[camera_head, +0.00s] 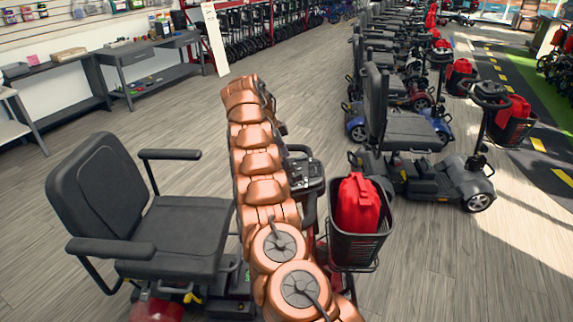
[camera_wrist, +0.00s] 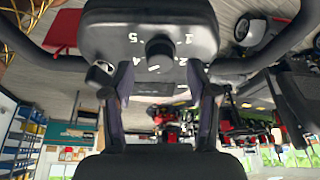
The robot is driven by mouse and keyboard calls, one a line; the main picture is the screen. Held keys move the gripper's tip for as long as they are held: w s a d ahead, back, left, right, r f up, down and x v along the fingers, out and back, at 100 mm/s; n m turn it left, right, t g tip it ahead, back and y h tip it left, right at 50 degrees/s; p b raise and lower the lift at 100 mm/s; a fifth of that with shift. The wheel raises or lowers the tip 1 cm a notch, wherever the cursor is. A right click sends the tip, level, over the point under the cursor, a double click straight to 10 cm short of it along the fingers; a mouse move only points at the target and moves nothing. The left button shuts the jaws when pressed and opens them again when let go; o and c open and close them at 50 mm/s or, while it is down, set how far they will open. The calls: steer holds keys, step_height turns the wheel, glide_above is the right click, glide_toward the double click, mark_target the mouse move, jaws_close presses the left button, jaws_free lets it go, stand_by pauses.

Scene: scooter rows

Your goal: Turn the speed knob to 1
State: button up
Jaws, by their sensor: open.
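The speed knob (camera_wrist: 160,50) is a dark round knob on the black scooter console (camera_wrist: 110,30) in the wrist view. White numerals stand around it, with a 5 to its upper left and others to its right. Which number it points at is not clear. My gripper (camera_wrist: 161,72) is open, with one finger on each side of the knob and a visible gap to it. I see no contact. In the head view the console (camera_head: 305,168) shows just right of my copper arm, which hides part of it; the knob cannot be made out there.
The scooter's black seat (camera_head: 180,240) is left of my arm. Its front basket (camera_head: 358,240) with a red can (camera_head: 357,203) is close on the right. Another scooter (camera_head: 400,130) stands behind. A handlebar (camera_wrist: 270,50) flanks the console in the wrist view. Floor is open at back left.

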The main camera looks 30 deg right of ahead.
steer(key=shift+x, duration=1.1)
jaws_close()
